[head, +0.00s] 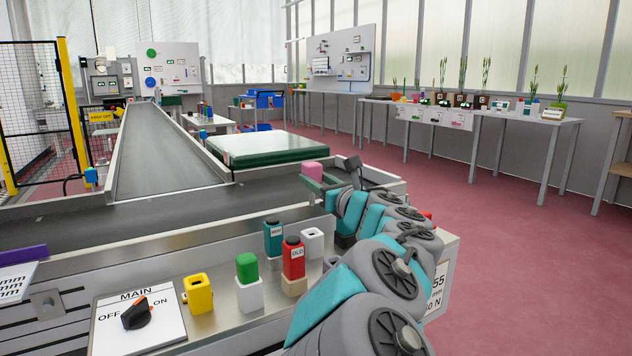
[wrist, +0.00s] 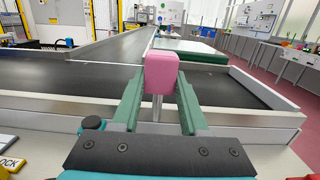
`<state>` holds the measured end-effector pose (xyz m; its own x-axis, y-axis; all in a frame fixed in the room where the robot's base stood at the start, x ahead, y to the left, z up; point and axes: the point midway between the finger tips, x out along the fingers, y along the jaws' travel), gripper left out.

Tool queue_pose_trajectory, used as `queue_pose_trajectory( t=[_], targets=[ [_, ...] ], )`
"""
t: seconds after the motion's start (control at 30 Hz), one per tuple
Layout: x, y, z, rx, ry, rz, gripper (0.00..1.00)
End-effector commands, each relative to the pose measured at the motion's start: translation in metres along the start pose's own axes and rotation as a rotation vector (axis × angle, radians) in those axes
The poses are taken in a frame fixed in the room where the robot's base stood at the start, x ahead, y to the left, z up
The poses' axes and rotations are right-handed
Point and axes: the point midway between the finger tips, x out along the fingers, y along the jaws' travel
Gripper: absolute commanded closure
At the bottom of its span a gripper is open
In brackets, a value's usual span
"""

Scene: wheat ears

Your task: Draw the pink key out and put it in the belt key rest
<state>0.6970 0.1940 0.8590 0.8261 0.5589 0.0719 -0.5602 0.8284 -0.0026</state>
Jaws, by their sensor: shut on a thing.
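The pink key (wrist: 161,72) is between the green fingers of my gripper (wrist: 160,98) in the wrist view. Its block-shaped pink head is upright, and a silver shaft shows below it. In the head view the pink head (head: 312,170) shows above the near right end of the belt, beside my gripper (head: 328,192), which my arm partly hides. My gripper is shut on the key. A yellow holder (head: 198,295) and a white holder (head: 312,242) with dark slots stand empty on the front ledge. I cannot tell which holder is the belt key rest.
A green-topped key (head: 247,267), a red bottle-like piece (head: 293,258) and a teal one (head: 273,238) stand close together on the ledge. The MAIN switch (head: 138,313) is at the left. The dark belt (head: 180,225) is clear. A green-sided pad (head: 265,148) lies beyond.

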Motion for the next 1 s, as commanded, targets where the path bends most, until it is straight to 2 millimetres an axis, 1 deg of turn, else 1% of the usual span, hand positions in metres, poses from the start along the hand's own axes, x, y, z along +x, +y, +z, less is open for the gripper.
queue_pose_trajectory(
  t=[0.6, 0.77, 1.0],
  targets=[
    [-0.004, -0.001, -0.053, 0.0, 0.001, -0.002, 1.0],
    [-0.004, 0.0, -0.059, 0.0, 0.0, -0.001, 1.0],
    [-0.004, 0.0, -0.058, 0.001, 0.0, -0.001, 1.0]
  ],
)
